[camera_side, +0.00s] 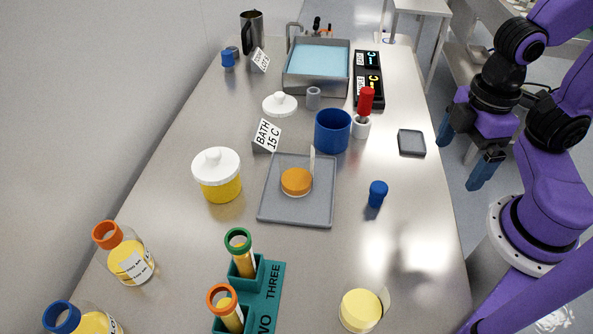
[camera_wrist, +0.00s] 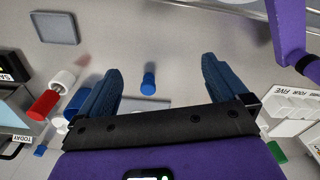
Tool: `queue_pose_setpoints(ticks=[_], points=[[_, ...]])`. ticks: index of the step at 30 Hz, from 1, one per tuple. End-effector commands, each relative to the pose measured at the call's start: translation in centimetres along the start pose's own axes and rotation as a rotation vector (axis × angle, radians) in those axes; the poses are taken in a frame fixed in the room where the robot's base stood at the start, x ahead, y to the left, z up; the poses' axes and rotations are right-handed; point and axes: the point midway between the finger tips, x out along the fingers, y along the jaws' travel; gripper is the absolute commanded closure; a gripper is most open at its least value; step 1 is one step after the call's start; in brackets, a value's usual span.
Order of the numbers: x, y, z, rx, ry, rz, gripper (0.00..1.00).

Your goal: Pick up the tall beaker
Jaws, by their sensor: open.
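My gripper (camera_side: 466,148) is open and empty, raised beside the right edge of the table, with its blue fingers apart and pointing down. In the wrist view its two fingers (camera_wrist: 160,72) are spread wide. A tall, dark metal vessel with a handle (camera_side: 254,32) stands upright at the far back left of the table, well away from my gripper. It is the tallest beaker-like thing in view. A shorter blue cup (camera_side: 333,131) stands mid-table. I cannot make out the tall vessel in the wrist view.
A small blue-capped item (camera_side: 377,193) stands near the right edge; it also shows between the fingers (camera_wrist: 148,84). A water bath (camera_side: 288,78), red-topped tool (camera_side: 366,103), grey tray (camera_side: 250,211) and yellow jar (camera_side: 220,186) crowd the middle. Tube rack (camera_side: 272,290) and bottles (camera_side: 131,262) are in front.

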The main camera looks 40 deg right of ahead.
Motion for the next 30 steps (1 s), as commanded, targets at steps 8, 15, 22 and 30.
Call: queue_pose_setpoints(ticks=[8, 15, 22, 30], points=[[-3.8, 0.0, -0.3, -0.001, 0.01, 0.0, 0.0], [-4.7, 1.4, -2.4, -0.131, -0.087, 0.075, 0.0], [-4.4, 3.4, -6.2, -0.338, -0.23, 0.196, 0.0], [-4.2, 5.0, -13.7, -0.669, -0.483, 0.394, 0.0]])
